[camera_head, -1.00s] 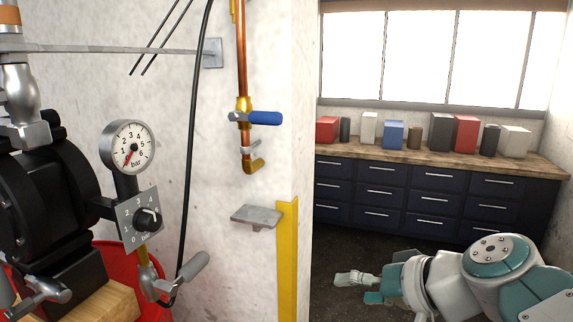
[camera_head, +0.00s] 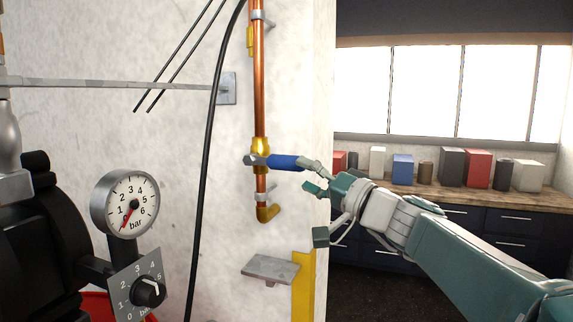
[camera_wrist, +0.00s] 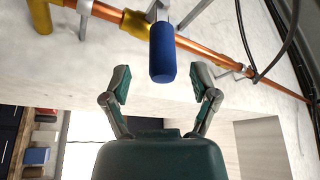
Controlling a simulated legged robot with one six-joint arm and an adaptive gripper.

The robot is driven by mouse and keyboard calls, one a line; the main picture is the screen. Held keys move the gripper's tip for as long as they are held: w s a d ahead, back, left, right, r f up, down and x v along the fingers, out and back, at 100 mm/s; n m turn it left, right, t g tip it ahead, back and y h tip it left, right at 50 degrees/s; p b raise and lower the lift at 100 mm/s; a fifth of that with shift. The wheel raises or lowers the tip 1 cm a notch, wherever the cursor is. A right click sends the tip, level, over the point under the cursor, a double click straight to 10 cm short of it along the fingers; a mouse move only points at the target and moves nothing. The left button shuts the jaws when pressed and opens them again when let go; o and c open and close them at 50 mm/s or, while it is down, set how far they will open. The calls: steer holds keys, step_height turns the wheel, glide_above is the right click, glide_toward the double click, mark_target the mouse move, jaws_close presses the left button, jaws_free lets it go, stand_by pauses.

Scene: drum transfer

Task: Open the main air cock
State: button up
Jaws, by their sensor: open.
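The main air cock is a brass valve (camera_head: 260,146) on a vertical copper pipe, with a blue lever handle (camera_head: 284,162). The handle points right, across the pipe. In the wrist view the blue handle (camera_wrist: 162,52) points toward me, its end centred just beyond the gap between the fingertips. My gripper (camera_head: 316,212) is open and empty, just right of and below the handle's end in the head view. In the wrist view both fingers of my gripper (camera_wrist: 161,86) are spread, with no visible contact on the handle.
A pressure gauge (camera_head: 130,204) reads near 0, above a regulator knob (camera_head: 147,291). A small metal shelf (camera_head: 270,269) juts out below the pipe. A black hose (camera_head: 206,150) hangs left of it. Dark drawers with boxes on a wooden counter (camera_head: 545,202) stand behind.

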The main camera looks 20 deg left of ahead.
mark_target(285, 168)
steer(key=x, duration=0.4)
steer(key=shift+s+a+f, duration=0.1)
steer(key=shift+a+f, duration=0.05)
steer(key=shift+a, duration=0.3)
steer(key=shift+w+a, duration=0.15)
steer(key=shift+w, duration=0.15)
steer(key=shift+w+d+r, duration=0.25)
steer(key=shift+d+r, duration=0.3)
steer(key=shift+d, duration=0.05)
steer(key=shift+a+f, duration=0.1)
steer(key=shift+a, duration=0.65)
steer(key=c, duration=0.3)
steer(key=shift+a+f, duration=0.1)
steer(key=shift+a, duration=0.2)
jaws_close()
steer(key=shift+d, duration=0.2)
